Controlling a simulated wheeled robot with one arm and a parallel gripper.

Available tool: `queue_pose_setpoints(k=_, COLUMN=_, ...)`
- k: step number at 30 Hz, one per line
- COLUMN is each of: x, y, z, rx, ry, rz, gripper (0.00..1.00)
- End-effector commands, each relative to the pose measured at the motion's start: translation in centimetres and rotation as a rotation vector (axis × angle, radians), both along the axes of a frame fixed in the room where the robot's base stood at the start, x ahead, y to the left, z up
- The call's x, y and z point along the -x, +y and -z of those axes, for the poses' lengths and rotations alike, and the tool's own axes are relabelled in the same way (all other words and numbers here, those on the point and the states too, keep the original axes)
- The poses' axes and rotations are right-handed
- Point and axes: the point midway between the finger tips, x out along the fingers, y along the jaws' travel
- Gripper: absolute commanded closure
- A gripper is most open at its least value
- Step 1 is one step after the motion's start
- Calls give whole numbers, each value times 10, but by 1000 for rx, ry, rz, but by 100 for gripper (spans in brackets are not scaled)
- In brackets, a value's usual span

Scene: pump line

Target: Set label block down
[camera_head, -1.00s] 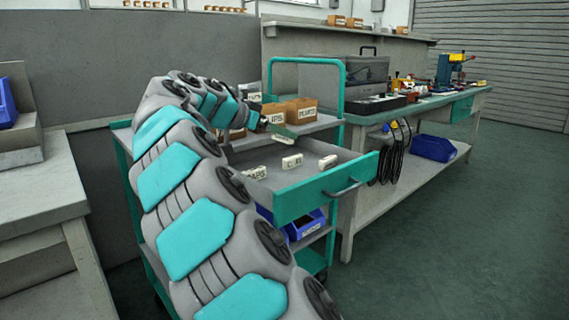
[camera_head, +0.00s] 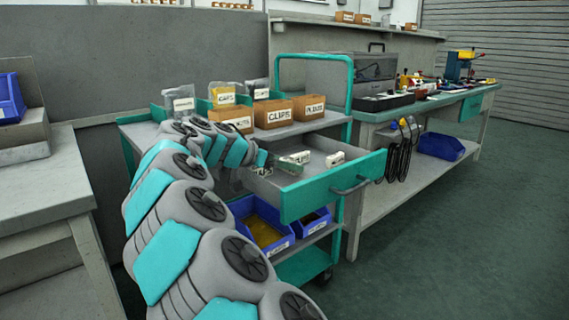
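My gripper (camera_head: 287,165) is low over the open drawer (camera_head: 288,184) of the cart, reaching in from the left. Its pale green fingers point right, near a white label block (camera_head: 301,157) with dark lettering. A second white block (camera_head: 335,159) stands farther right in the drawer, apart from the gripper. Part of another pale block (camera_head: 263,171) shows by the wrist. My arm hides the drawer's left part. The fingers are too small and overlapped to show whether a block is still between them.
Brown boxes marked CLIPS (camera_head: 273,114) and PLUGS (camera_head: 309,107) stand on the cart top behind the drawer. A blue bin (camera_head: 262,228) sits on the shelf below. The drawer's green front (camera_head: 333,186) stands out toward the right. A long workbench (camera_head: 410,110) is behind.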

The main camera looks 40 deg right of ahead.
Motion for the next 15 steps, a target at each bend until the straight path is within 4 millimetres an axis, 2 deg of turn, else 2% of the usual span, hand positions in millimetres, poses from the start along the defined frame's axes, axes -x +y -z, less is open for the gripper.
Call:
queue_pose_setpoints(k=7, x=0, y=0, z=2, rx=0, ry=0, rz=-1, gripper=66)
queue_pose_setpoints(k=8, x=0, y=0, z=2, rx=0, ry=-1, rz=0, gripper=13)
queue_pose_setpoints(k=11, x=0, y=0, z=1, rx=0, ry=0, rz=0, gripper=2)
queue_pose_setpoints(k=15, x=0, y=0, z=1, rx=0, ry=0, rz=0, gripper=0)
